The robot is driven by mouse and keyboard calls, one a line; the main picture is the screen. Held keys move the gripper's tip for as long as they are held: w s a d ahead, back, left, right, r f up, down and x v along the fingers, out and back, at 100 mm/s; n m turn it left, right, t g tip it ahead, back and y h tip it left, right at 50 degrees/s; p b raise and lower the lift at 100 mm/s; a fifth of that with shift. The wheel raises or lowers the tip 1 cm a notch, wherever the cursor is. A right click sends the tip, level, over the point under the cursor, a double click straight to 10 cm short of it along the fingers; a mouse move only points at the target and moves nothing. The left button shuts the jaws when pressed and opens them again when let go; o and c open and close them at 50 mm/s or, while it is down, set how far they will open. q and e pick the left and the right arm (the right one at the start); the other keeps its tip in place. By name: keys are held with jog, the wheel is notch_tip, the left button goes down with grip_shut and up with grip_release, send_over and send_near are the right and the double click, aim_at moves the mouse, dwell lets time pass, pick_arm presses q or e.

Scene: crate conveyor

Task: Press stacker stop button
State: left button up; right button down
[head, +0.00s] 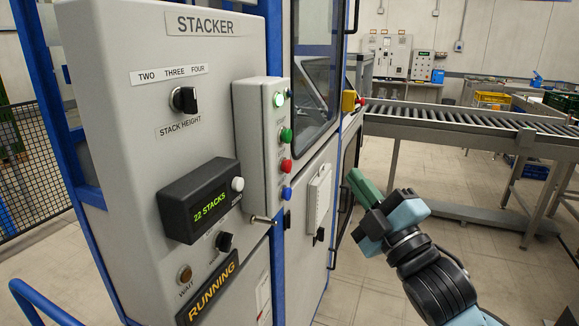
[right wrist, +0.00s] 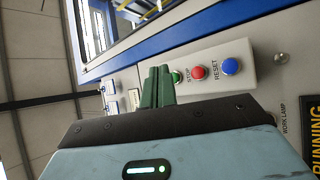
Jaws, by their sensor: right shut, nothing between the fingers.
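The stacker's button box (head: 262,130) stands out from the right side of the grey panel. It carries a green button (head: 286,135), the red stop button (head: 286,165) and a blue button (head: 287,193) in a column. In the right wrist view the red button (right wrist: 198,73) lies between the green button (right wrist: 177,77) and the blue reset button (right wrist: 230,67). My right gripper (head: 358,183) is shut and empty, with its green fingers to the right of the box and apart from it in the head view. In the wrist view its fingers (right wrist: 157,86) partly overlap the green button. My left gripper is not in view.
The stacker panel (head: 150,110) holds a height knob (head: 184,99) and a "22 STACKS" display (head: 207,203). A small lever (head: 263,219) sticks out below the box. A roller conveyor (head: 450,120) runs behind at the right. Open floor lies around my right arm.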

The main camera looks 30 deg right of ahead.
aim_at(288, 166)
jog(key=w+a, duration=0.5)
jog(key=w, duration=0.1)
jog(key=shift+w+a, duration=0.35)
dwell(1.9)
jog(key=shift+w+a, duration=0.1)
jog(key=shift+w+a, duration=0.2)
